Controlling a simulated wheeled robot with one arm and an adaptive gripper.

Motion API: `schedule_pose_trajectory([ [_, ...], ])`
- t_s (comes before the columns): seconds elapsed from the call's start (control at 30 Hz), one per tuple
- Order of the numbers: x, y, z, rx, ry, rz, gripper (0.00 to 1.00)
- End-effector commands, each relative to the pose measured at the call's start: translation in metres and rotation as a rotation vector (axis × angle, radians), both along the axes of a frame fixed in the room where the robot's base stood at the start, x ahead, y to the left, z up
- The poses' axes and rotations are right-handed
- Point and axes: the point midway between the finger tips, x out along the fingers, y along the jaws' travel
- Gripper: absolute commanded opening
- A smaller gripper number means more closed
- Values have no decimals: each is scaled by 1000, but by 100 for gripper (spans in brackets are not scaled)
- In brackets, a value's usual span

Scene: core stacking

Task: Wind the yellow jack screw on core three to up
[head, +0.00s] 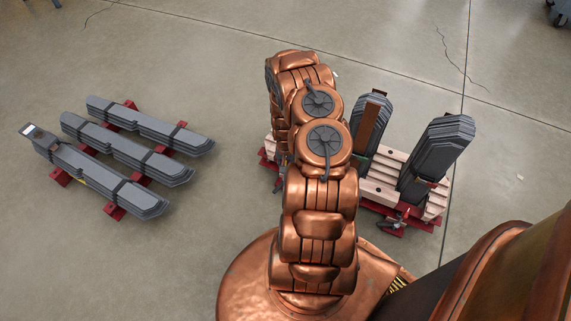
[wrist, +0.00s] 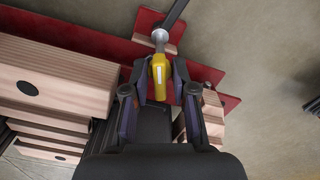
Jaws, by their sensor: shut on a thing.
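In the wrist view, my gripper (wrist: 159,92) is shut on a yellow handle (wrist: 159,72), the yellow part of the jack screw. The handle sits between the two fingers and joins a round silver knob (wrist: 160,36) and a dark bar (wrist: 176,14) beyond it. A red base plate (wrist: 190,64) lies beneath. In the head view my copper arm hides the gripper and the yellow handle. Two grey cores (head: 443,145) (head: 371,125) stand tilted in the wooden stand on the right. I cannot tell which core is number three.
Wooden blocks (wrist: 60,75) lie close to the left of my gripper. In the head view, grey cores (head: 150,127) lie on red supports (head: 115,212) at the left. A red-based stand (head: 400,222) is behind my arm. The concrete floor between is clear.

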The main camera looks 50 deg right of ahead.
Motion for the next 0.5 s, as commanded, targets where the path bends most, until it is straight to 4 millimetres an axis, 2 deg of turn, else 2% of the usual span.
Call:
schedule_pose_trajectory([
  [0.5, 0, 1, 2, 2, 0, 224, 0],
])
